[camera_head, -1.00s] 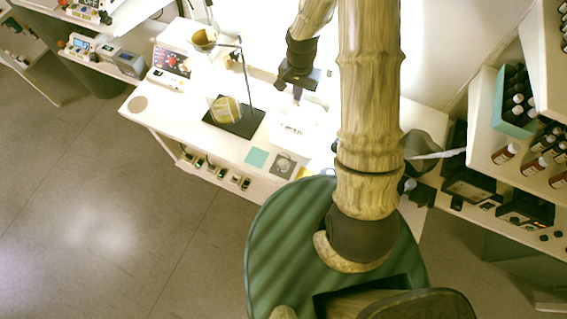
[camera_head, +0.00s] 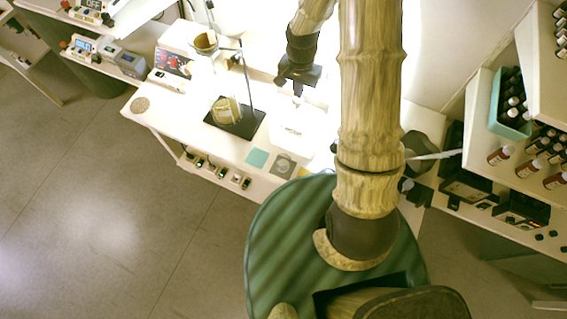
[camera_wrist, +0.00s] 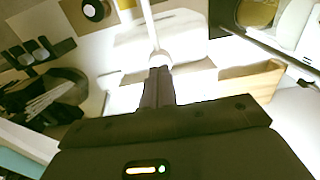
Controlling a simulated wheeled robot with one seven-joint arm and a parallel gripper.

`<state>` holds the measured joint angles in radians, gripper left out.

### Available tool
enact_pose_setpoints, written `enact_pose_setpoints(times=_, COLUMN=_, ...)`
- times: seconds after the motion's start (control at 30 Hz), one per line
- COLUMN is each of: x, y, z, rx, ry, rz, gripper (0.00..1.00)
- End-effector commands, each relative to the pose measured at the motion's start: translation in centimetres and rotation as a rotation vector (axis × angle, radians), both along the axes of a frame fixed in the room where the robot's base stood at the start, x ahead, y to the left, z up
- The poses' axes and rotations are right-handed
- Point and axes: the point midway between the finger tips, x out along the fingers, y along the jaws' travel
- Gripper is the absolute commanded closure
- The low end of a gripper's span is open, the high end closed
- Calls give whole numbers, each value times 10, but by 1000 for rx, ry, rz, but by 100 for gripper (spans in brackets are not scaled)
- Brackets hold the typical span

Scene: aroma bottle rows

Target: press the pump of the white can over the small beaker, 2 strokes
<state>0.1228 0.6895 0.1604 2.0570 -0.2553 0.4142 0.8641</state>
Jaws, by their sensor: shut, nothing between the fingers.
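The white can (camera_head: 291,130) stands on the white bench below my gripper, washed out by bright light. Its pale pump top (camera_head: 298,101) shows just under my fingertips. My gripper (camera_head: 299,92) is shut and empty, pointing down over the can. In the wrist view the shut fingers (camera_wrist: 158,75) end at the white pump head (camera_wrist: 160,58), with a thin white spout (camera_wrist: 149,22) reaching away from it. I cannot tell whether the fingertips touch the pump. I cannot make out the small beaker with certainty.
Left of the can, a round vessel with yellowish contents (camera_head: 226,112) sits on a black stand base (camera_head: 248,126), with a funnel (camera_head: 205,43) nearby. A teal square (camera_head: 257,158) and a grey square (camera_head: 284,166) lie at the bench front. Bottle shelves stand at right.

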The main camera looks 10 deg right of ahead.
Motion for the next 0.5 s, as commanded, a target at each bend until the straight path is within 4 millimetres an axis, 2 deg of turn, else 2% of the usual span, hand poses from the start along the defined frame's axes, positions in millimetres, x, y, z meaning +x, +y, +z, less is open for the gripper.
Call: enact_pose_setpoints(times=0.5, x=0, y=0, z=-5, rx=1, ry=-1, rz=0, gripper=100)
